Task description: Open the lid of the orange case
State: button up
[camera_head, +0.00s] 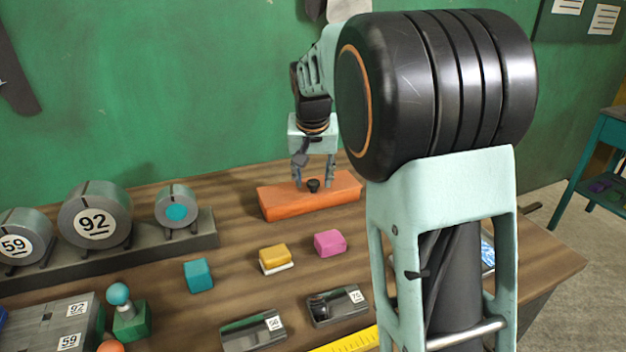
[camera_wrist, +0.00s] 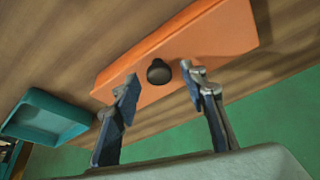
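The orange case (camera_head: 285,206) is a long, low box on the wooden table near the green wall. A small black knob (camera_head: 313,186) stands on the middle of its lid, which looks closed. In the wrist view the case's orange top (camera_wrist: 215,40) and the knob (camera_wrist: 158,71) show clearly. My gripper (camera_head: 314,184) is above the case with its fingers apart, one on each side of the knob. In the wrist view my gripper (camera_wrist: 160,80) is open, and gaps show between the knob and both fingertips. I cannot tell the exact height of the fingertips over the lid.
A yellow block (camera_head: 273,256), a pink block (camera_head: 330,243) and a teal block (camera_head: 198,275) lie in front of the case. Grey numbered cylinders (camera_head: 94,215) stand on a rack at left. A teal tray (camera_wrist: 45,117) shows in the wrist view.

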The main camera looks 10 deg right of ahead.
jog(key=shift+f, duration=0.15)
jog(key=shift+c, duration=0.7)
grip_shut()
jog(key=shift+w+r+p, duration=0.1)
jog(key=shift+r+p, duration=0.1)
jog(key=shift+p, duration=0.1)
